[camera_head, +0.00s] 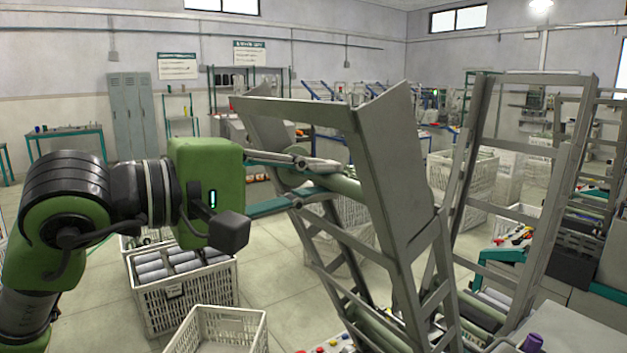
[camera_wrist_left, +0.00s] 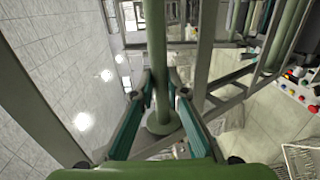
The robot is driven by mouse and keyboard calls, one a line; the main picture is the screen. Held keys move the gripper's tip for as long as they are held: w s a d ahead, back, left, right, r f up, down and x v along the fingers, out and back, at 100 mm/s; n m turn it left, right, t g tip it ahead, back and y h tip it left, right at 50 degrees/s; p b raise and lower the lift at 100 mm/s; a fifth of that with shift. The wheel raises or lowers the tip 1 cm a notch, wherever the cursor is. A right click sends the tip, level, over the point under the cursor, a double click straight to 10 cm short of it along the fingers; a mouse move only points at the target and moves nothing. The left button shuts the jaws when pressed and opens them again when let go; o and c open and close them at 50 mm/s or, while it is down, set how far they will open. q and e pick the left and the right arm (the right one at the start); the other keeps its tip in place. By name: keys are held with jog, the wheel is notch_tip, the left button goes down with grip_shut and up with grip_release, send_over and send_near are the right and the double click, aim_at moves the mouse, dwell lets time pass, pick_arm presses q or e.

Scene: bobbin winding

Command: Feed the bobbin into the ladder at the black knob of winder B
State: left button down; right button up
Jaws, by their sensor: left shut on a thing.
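My left gripper (camera_head: 325,166) is shut on a pale green bobbin (camera_head: 343,185), a rod with a round flange at its near end. It holds the bobbin crosswise between the two side plates at the top of a grey metal ladder (camera_head: 385,150). In the left wrist view, the gripper's teal fingers (camera_wrist_left: 162,95) close around the green bobbin (camera_wrist_left: 156,45) just above its flange, with grey ladder bars on both sides. I cannot tell whether the bobbin touches the ladder. My right gripper is out of view.
A second grey ladder frame (camera_head: 470,160) stands at the right. A white crate of grey rolls (camera_head: 185,308) and an emptier crate (camera_head: 218,310) sit on the floor below my left arm.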

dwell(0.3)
